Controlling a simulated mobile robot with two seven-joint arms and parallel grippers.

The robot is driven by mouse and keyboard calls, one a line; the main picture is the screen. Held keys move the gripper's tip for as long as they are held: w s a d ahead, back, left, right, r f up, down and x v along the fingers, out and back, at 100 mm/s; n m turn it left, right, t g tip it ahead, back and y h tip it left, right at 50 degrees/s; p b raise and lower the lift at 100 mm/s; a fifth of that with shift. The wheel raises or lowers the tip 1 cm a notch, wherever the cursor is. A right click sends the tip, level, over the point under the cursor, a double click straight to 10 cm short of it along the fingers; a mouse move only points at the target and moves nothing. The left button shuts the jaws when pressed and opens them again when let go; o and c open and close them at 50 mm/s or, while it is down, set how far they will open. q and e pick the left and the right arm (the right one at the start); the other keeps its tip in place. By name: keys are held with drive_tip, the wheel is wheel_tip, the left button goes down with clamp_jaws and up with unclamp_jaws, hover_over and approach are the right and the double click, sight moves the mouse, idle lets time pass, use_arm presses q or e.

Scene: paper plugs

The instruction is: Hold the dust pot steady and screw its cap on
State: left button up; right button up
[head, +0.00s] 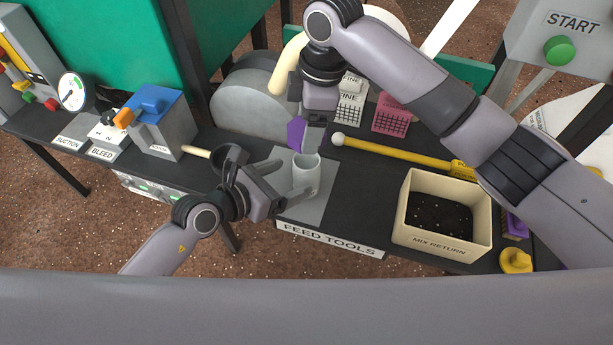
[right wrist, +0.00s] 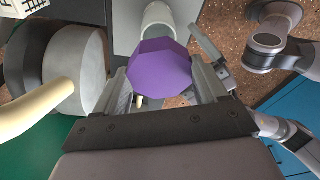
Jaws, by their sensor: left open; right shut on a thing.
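The dust pot (head: 307,174) is a pale, open-topped cylinder standing upright on the grey FEED TOOLS pad. Its mouth also shows in the right wrist view (right wrist: 158,18). My left gripper (head: 293,181) is open, with its fingers reaching toward the pot on either side; I cannot tell whether they touch it. The purple faceted cap (head: 296,132) is in my right gripper (head: 306,124), just above and slightly behind the pot. In the right wrist view the cap (right wrist: 160,68) sits between the fingers and partly overlaps the pot. It appears apart from the rim.
A cream MIX RETURN bin (head: 402,213) with dark contents stands to the right. A yellow rod with a white ball (head: 400,152) lies behind. A grey drum (head: 250,105) stands at the back left, with a dark round holder (head: 229,156) before it. A blue-topped box (head: 163,120) is farther left.

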sight(296, 175)
use_arm(q)
drive_tip(key=shift+x, duration=3)
drive_tip(key=c, duration=1.5)
use_arm(e)
drive_tip(key=shift+f, duration=2.5)
